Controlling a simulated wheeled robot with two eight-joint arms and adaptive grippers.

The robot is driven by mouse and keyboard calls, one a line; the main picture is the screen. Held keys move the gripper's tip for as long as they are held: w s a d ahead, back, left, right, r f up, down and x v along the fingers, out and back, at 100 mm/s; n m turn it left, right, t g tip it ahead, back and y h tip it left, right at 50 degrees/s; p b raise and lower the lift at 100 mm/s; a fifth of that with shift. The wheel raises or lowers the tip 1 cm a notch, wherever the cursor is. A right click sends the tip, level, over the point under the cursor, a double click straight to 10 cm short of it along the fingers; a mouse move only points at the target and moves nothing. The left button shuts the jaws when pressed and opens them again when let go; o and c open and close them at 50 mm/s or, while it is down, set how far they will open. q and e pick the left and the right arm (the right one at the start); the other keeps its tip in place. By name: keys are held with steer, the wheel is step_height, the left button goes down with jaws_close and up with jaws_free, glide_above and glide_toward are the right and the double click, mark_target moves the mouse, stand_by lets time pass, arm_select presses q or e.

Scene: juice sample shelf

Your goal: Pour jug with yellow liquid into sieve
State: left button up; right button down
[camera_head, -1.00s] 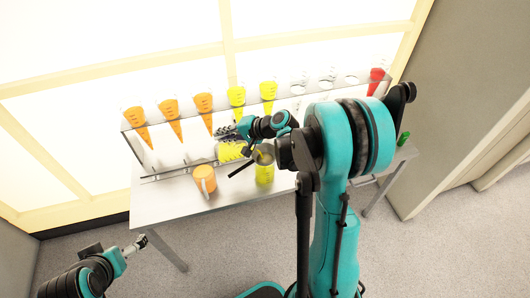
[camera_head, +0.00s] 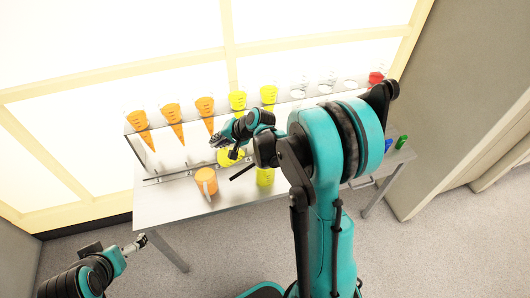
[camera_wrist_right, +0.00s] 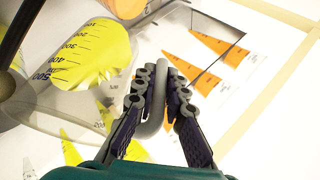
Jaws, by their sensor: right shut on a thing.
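The jug with yellow liquid (camera_wrist_right: 90,52) is clear, with black volume marks, and looks tilted in the right wrist view. My right gripper (camera_wrist_right: 158,92) is shut on its grey handle. In the head view the jug (camera_head: 231,157) is partly hidden below my right gripper (camera_head: 222,143), above the table. My left gripper (camera_head: 136,244) is away from the table at lower left.
A yellow container (camera_head: 265,178) stands on the table (camera_head: 165,205) below the sieve area. An orange jug (camera_head: 206,181) stands to its left. Behind, a clear rack holds orange (camera_head: 138,120), yellow, empty and red cones. Blue and green items stand at right.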

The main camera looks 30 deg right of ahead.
steer(key=shift+d+f, duration=0.1)
steer(key=shift+d, duration=0.05)
steer(key=shift+f, duration=0.1)
steer(key=shift+w+a+f+n+g+h+p, duration=0.2)
steer(key=shift+a+g+h, duration=0.1)
steer(key=shift+a+h, duration=0.1)
steer(key=shift+w+a+f+n+g+h+p, duration=0.1)
steer(key=shift+a+g+h+p, duration=0.1)
steer(key=shift+a+g+h, duration=0.15)
steer(key=a+f+h, duration=0.1)
steer(key=w+a+f+g+h+b, duration=0.1)
steer(key=h, duration=0.1)
steer(key=w+a+f+n+g+h+b, duration=0.1)
steer(key=a+f, duration=0.1)
steer(key=shift+h, duration=0.25)
steer(key=shift+w+a+f+g+h+b, duration=0.15)
steer(key=shift+g+h, duration=0.1)
steer(key=shift+h, duration=0.25)
steer(key=shift+a+f+g+h+b, duration=0.1)
steer(key=shift+g+h+b, duration=0.1)
steer(key=shift+h, duration=0.3)
steer(key=shift+r, duration=0.1)
stand_by(3.4)
